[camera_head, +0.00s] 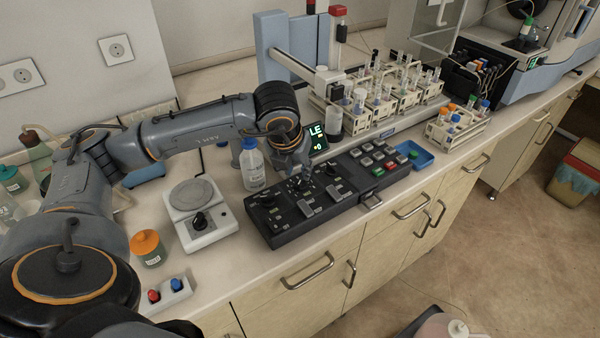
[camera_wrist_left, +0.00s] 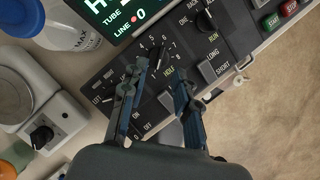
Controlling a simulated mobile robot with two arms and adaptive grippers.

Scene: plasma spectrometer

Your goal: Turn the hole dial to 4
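The black control panel (camera_head: 285,222) lies on the counter, with knobs and switches on its left part. The hole dial (camera_wrist_left: 158,58) shows in the left wrist view above the HOLE label, with white numbers around it, 4 and 5 among them. Its pointer direction is too small to tell. My left gripper (camera_head: 298,180) is low over the panel's left part. In the left wrist view its fingers (camera_wrist_left: 160,82) are apart, with the dial just beyond and between the tips; contact cannot be told. The display (camera_wrist_left: 112,12) reads TUBE and LINE 0, partly cut off. My right gripper is not in view.
A hotplate (camera_head: 197,228) sits to the left, and a small blue tray (camera_head: 417,155) to the right. Vial racks (camera_head: 385,95) stand behind. The counter's front edge runs close before the panel.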

